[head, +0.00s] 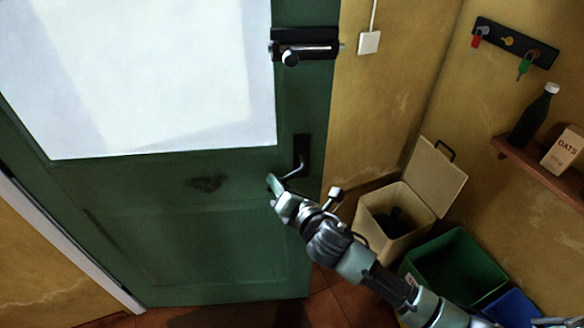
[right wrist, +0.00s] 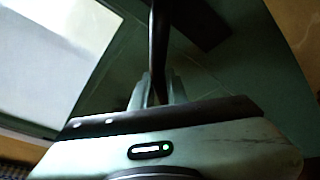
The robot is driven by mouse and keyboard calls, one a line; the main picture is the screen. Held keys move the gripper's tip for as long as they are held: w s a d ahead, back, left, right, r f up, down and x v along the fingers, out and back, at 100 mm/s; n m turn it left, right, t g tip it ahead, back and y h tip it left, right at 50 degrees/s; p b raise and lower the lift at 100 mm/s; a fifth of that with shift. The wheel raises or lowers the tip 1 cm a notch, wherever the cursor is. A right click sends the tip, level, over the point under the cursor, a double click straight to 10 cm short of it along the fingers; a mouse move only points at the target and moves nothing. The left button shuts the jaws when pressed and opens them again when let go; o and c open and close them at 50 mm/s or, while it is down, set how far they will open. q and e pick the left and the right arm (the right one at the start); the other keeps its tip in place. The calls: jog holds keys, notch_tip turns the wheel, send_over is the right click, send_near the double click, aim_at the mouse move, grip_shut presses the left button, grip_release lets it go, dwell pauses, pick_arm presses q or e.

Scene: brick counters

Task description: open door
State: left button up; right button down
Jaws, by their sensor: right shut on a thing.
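The green door (head: 180,240) has a large pale pane (head: 140,75). Its black handle plate (head: 302,150) is near the right edge, and the lever handle (head: 292,174) slants down to the left from it. My right gripper (head: 275,187) is at the lever's free end. In the right wrist view the dark lever (right wrist: 160,40) runs between the fingers (right wrist: 160,90), which are shut on it. A bolt lock (head: 305,48) is higher on the door. I cannot tell whether the door stands slightly ajar. My left gripper is not in view.
A beige lidded bin (head: 390,235), a green bin (head: 455,265) and a blue bin (head: 512,308) stand right of the door, close to my right arm. A shelf (head: 545,170) and key rack (head: 515,42) are on the right wall.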

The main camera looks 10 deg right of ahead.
jog(key=s+a, duration=0.2)
jog(key=s, duration=0.7)
jog(key=shift+a+f+p, duration=0.15)
jog(key=shift+a+p, duration=0.15)
jog(key=shift+p, duration=0.1)
jog(key=c, duration=1.4)
grip_release()
jog(key=shift+d, duration=0.15)
jog(key=shift+s, duration=0.1)
jog(key=b+v, duration=0.1)
jog(key=v, duration=0.6)
jog(key=shift+s, duration=0.25)
jog(key=shift+d, duration=0.1)
